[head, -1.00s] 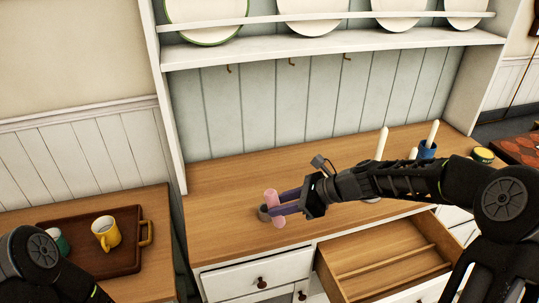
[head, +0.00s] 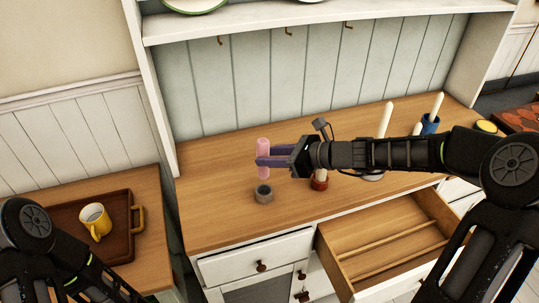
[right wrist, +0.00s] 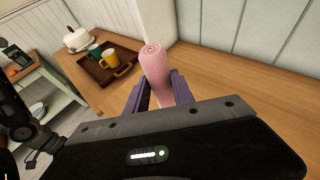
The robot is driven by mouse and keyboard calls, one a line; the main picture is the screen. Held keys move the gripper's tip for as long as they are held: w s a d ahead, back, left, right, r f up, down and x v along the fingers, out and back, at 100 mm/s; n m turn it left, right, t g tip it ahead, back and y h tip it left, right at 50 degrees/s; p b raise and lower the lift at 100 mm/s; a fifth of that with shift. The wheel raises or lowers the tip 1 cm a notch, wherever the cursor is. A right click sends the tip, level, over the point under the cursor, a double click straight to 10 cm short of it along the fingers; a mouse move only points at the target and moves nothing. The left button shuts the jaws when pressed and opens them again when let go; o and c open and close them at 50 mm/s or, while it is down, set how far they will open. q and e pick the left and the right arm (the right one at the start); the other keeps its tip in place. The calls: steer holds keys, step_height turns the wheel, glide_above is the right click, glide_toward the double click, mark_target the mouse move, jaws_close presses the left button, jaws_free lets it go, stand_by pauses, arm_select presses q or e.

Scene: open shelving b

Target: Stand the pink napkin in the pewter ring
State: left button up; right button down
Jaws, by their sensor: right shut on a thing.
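The pink napkin (head: 263,152) is a tight upright roll, held by my right gripper (head: 264,161), which is shut on it from the right. In the right wrist view the napkin (right wrist: 156,68) stands between the two purple fingers, its spiral top showing. The pewter ring (head: 263,194) is a small grey ring on the wooden counter, its opening facing up. In the head view the napkin's lower end shows just above the ring, apart from it; whether it is over or behind the ring is hard to tell. My left gripper is out of view.
An open, divided drawer (head: 375,243) juts out below the counter (head: 215,215). A red-brown holder (head: 320,184), white candles and a blue cup (head: 430,124) stand to the right. A tray (head: 131,235) with a yellow mug (head: 95,218) is at left. Counter left of the ring is clear.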

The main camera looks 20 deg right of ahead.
steer(key=shift+f+b, duration=1.95)
steer(key=shift+f, duration=0.55)
steer(key=shift+f+b, duration=1.45)
steer(key=shift+f, duration=0.6)
stand_by(0.4)
steer(key=c, duration=1)
jaws_free()
steer(key=shift+d, duration=0.15)
steer(key=v, duration=0.7)
steer(key=shift+s+d+r+b, duration=0.2)
steer(key=shift+s+b, duration=0.05)
steer(key=shift+b, duration=0.05)
